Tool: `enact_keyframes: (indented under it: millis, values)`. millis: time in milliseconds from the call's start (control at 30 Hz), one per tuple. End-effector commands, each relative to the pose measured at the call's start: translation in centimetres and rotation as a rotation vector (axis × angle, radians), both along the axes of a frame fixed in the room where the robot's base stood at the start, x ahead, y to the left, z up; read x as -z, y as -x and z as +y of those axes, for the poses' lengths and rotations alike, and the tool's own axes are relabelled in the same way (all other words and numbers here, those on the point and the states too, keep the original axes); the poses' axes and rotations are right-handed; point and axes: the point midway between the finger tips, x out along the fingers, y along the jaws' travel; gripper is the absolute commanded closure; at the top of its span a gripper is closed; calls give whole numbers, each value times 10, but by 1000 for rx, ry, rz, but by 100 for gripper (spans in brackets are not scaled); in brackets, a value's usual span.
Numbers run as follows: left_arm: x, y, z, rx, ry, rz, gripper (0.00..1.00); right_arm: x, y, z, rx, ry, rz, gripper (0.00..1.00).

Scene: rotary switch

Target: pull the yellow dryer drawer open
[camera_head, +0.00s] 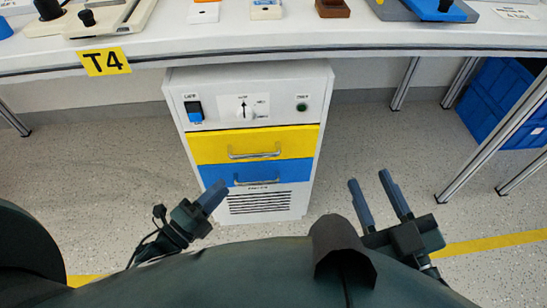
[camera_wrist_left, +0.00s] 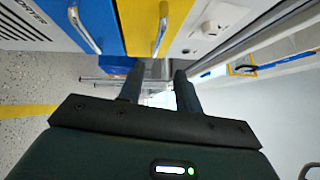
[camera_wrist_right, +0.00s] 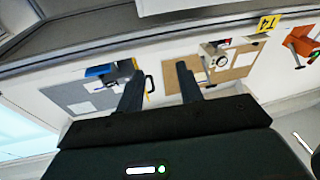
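The yellow drawer (camera_head: 207,147) is the upper drawer of a white cabinet under the table; its front looks flush with the cabinet. Its metal bar handle (camera_head: 255,154) is in the middle of the front. In the left wrist view the yellow drawer (camera_wrist_left: 143,22) and its handle (camera_wrist_left: 163,22) appear turned sideways beyond the fingertips. My left gripper (camera_head: 215,192) is open and empty, in front of the cabinet's left side and low in the picture; it also shows in the left wrist view (camera_wrist_left: 156,75). My right gripper (camera_head: 370,182) is open and empty, right of the cabinet.
A blue drawer (camera_head: 216,175) with a similar handle lies directly below the yellow one. Above are a dial (camera_head: 245,112) and a blue switch (camera_head: 195,115). The white table (camera_head: 250,45) overhangs the cabinet. A blue crate (camera_head: 500,95) stands at the right behind table legs.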

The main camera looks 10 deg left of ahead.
Motion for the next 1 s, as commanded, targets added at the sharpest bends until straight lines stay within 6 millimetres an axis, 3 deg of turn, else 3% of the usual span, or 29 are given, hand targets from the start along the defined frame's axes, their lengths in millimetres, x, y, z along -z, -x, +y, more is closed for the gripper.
enact_keyframes:
  millis: [33, 233, 700, 1000]
  values:
    - [8, 0, 0, 6, -14, -14, 66, 5, 1, 1, -3, -4, -10, 64]
    - [5, -11, -6, 13, -30, -35, 66, 2, 2, 2, -9, -14, -20, 64]
    - [-7, -90, -52, 12, -27, -31, 66, 4, 2, 5, -31, -65, -21, 64]
    - [-10, -112, -64, 12, -28, -28, 66, 3, 2, 5, -38, -79, -23, 64]
